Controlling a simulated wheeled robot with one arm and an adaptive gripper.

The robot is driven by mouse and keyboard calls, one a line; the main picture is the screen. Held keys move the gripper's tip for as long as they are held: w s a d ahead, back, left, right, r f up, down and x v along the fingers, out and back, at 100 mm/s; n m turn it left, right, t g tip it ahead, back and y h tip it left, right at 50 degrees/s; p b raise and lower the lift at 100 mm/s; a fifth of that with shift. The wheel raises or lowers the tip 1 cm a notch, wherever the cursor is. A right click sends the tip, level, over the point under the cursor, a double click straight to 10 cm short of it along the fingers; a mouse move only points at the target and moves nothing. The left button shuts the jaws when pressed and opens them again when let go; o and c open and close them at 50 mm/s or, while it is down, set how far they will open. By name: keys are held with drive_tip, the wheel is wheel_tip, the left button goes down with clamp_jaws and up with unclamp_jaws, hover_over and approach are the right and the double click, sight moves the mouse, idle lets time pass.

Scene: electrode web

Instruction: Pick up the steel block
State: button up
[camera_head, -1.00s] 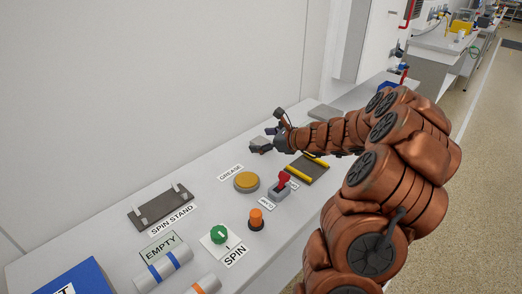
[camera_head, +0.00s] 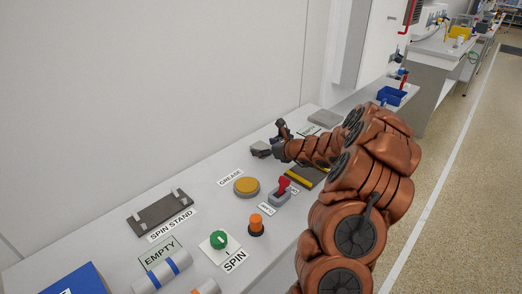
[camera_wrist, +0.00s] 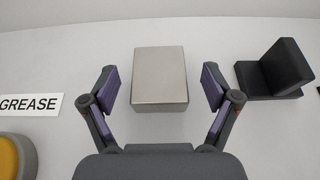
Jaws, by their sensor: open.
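The steel block (camera_wrist: 160,75) is a plain grey box on the pale bench top. In the wrist view it lies between the fingers of my gripper (camera_wrist: 161,88), with a gap on each side. The fingers are spread open and hold nothing. The near end of the block is close in front of the palm. In the head view my gripper (camera_head: 268,150) is low over the far part of the bench, and the block there is small and partly hidden by it.
A black angled bracket (camera_wrist: 285,72) stands just right of my gripper in the wrist view. A yellow disc (camera_head: 246,186) with a GREASE label (camera_head: 230,178), a red-handled lever (camera_head: 282,188) and a yellow-striped plate (camera_head: 306,177) are nearer. The wall (camera_head: 150,90) runs behind the bench.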

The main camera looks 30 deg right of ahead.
drive_tip(key=shift+w+a+f, duration=0.1)
drive_tip(key=shift+w+f, duration=0.05)
drive_tip(key=shift+w, duration=0.1)
drive_tip(key=c, duration=1.5)
